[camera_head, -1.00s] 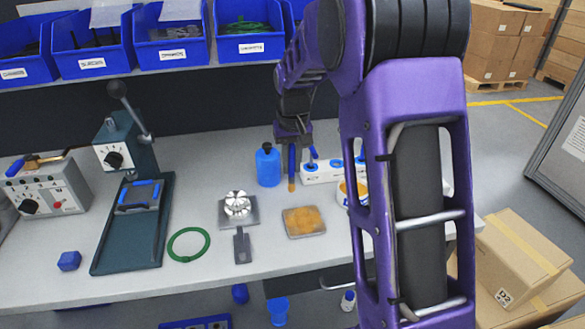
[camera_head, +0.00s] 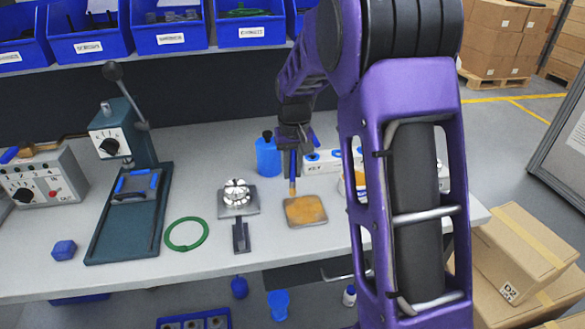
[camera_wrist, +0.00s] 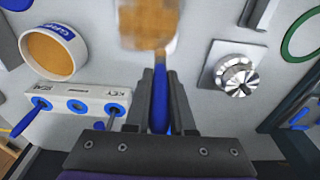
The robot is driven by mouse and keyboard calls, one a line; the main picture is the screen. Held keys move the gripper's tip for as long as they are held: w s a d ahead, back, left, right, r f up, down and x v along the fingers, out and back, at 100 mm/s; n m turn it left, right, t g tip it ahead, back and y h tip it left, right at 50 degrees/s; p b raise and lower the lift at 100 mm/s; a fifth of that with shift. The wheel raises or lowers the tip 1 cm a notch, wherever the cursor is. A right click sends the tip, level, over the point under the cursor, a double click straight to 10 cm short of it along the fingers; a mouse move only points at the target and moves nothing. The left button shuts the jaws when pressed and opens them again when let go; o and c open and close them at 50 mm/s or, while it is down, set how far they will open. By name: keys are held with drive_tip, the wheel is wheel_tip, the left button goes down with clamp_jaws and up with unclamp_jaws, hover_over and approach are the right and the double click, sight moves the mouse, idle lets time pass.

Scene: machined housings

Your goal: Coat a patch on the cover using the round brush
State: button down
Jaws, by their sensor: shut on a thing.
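My gripper (camera_head: 293,148) is shut on the blue handle of the round brush (camera_head: 293,168), which points downward. The brush's tan tip is at the far edge of the cover (camera_head: 306,211), a square grey-edged plate with a mottled orange-tan face on the bench. I cannot tell whether the tip touches it. In the wrist view, the brush (camera_wrist: 160,105) sits between the fingers of my gripper (camera_wrist: 160,82), and the cover (camera_wrist: 148,12) lies just beyond, partly blurred and overlapped by the tip. A white pot of orange-tan paste (camera_wrist: 50,52) stands beside the white rack.
A housing with a shiny round part (camera_head: 237,196) stands left of the cover. A green ring (camera_head: 186,234), a green press (camera_head: 130,215) and a blue bottle (camera_head: 268,157) are also on the bench. A white rack (camera_wrist: 75,103) stands near my gripper. My arm hides the bench's right part.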

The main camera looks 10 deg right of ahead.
drive_tip(key=shift+f+b, duration=0.65)
drive_tip(key=shift+f, duration=0.4)
